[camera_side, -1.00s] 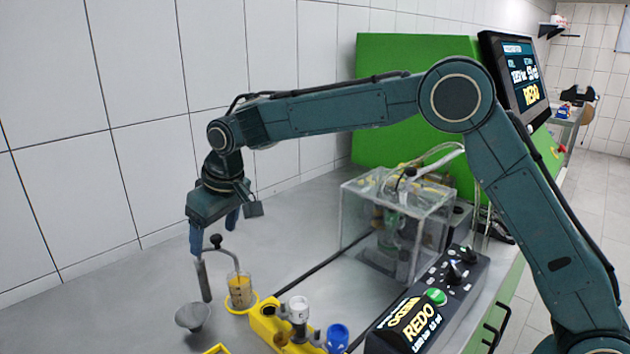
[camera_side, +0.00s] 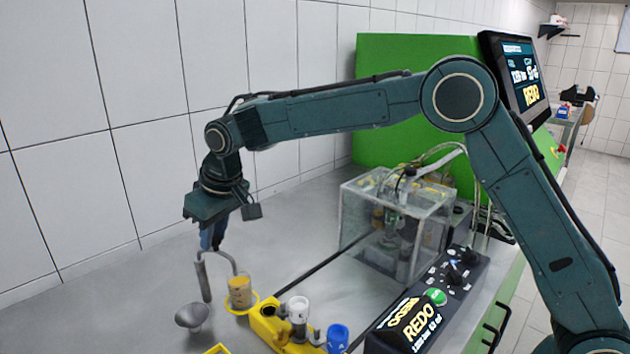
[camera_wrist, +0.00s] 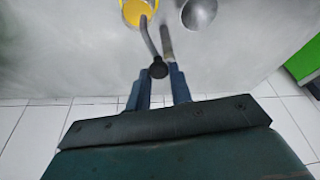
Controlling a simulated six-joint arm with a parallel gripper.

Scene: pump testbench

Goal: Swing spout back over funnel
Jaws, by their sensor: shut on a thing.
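The spout (camera_side: 228,257) is a thin grey bent tube on an upright grey post (camera_side: 204,280). Its outlet end hangs over the beaker (camera_side: 240,291) of amber liquid, not over the funnel. The grey funnel (camera_side: 193,317) stands left of the post's foot; it also shows in the wrist view (camera_wrist: 199,14). My gripper (camera_side: 212,244) points down and is shut on the spout's black knob (camera_wrist: 158,68). In the wrist view the spout tube (camera_wrist: 149,38) runs from the knob toward the yellow ring (camera_wrist: 138,10).
A yellow holder (camera_side: 268,325) with a white-and-grey fitting stands right of the beaker, with a blue cap (camera_side: 337,338) beside it. A black control box (camera_side: 415,323) and a clear tank (camera_side: 395,225) are farther right.

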